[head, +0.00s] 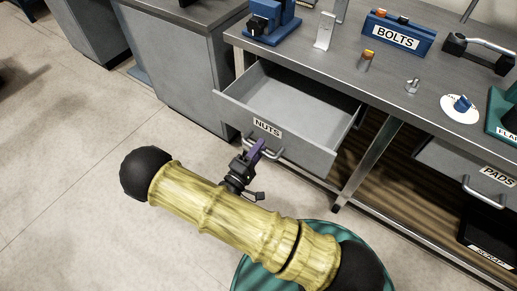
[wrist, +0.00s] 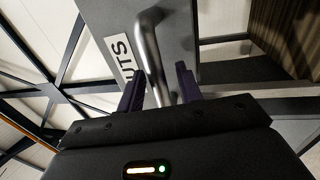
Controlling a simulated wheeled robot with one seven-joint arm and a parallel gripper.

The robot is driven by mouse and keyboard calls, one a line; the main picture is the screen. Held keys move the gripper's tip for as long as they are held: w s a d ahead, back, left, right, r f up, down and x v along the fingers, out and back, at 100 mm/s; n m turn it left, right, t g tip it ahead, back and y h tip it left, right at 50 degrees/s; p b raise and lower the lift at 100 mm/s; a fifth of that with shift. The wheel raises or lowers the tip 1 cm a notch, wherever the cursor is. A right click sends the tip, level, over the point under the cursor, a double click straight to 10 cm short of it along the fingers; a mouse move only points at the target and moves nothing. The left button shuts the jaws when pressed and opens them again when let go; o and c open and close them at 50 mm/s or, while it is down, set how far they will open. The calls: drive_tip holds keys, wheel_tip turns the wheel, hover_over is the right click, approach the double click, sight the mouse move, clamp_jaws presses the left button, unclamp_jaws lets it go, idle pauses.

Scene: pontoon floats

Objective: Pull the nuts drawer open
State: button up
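The nuts drawer (head: 307,148), grey with a white NUTS label, stands pulled well out from under the workbench; its inside looks empty. Its curved metal handle (head: 277,155) is on the front, below the label. My gripper (head: 257,150) is at the left part of the handle. In the wrist view the handle (wrist: 152,50) runs down between the two dark purple fingers of my gripper (wrist: 160,85). The fingers stand apart on either side of the bar, with small gaps showing, so the gripper looks open around it. The label (wrist: 127,62) is partly hidden by a finger.
The workbench top (head: 335,65) holds a blue BOLTS bin (head: 398,36) and several small parts. A PADS drawer (head: 465,170) sits at the right. A bench leg (head: 366,165) stands right of the open drawer. A grey cabinet (head: 180,75) stands at left. Floor is clear at left.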

drive_tip(key=v, duration=1.7)
drive_tip(key=shift+b, duration=0.4)
drive_tip(key=shift+s+a+f, duration=0.1)
drive_tip(key=shift+s+a, duration=0.05)
